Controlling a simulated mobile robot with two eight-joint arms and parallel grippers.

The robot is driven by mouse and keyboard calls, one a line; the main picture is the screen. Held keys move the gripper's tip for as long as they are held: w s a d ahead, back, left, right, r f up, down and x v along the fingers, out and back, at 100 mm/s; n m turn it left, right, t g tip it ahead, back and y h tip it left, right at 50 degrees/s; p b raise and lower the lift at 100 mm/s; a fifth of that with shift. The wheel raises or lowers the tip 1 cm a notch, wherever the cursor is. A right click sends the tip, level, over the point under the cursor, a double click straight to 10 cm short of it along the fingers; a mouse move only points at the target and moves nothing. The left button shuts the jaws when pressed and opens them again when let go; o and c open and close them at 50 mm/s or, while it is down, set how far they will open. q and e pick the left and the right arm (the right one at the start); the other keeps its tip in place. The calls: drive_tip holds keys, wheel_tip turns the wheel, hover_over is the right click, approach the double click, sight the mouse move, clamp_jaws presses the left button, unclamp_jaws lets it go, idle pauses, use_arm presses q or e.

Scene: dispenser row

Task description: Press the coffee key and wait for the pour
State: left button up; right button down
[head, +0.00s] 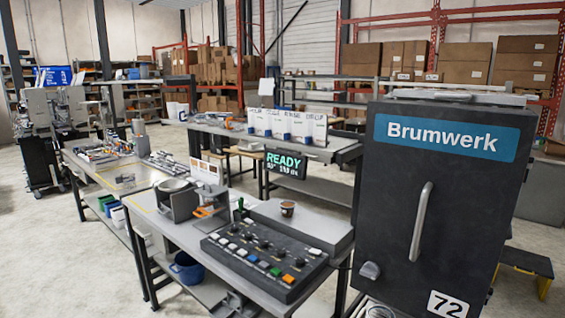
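A dark control panel (262,290) lies on the bench in the lower middle. It has a row of white keys, a blue key (264,265), a green key (276,271) and an orange key (288,279), with several round knobs behind them. I cannot read which key is the coffee key. A small display (285,163) behind the panel reads READY in green, with smaller text below. A small brown cup (287,208) stands on a grey flat-topped box (315,229) behind the panel; its contents are unclear. Neither of my grippers is in view.
A tall dark Brumwerk cabinet (400,200) with a vertical handle and the number 72 stands close at the right. A metal stand (176,202) sits on the bench left of the panel. A blue bin (187,267) is below. Floor (60,270) at left is clear.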

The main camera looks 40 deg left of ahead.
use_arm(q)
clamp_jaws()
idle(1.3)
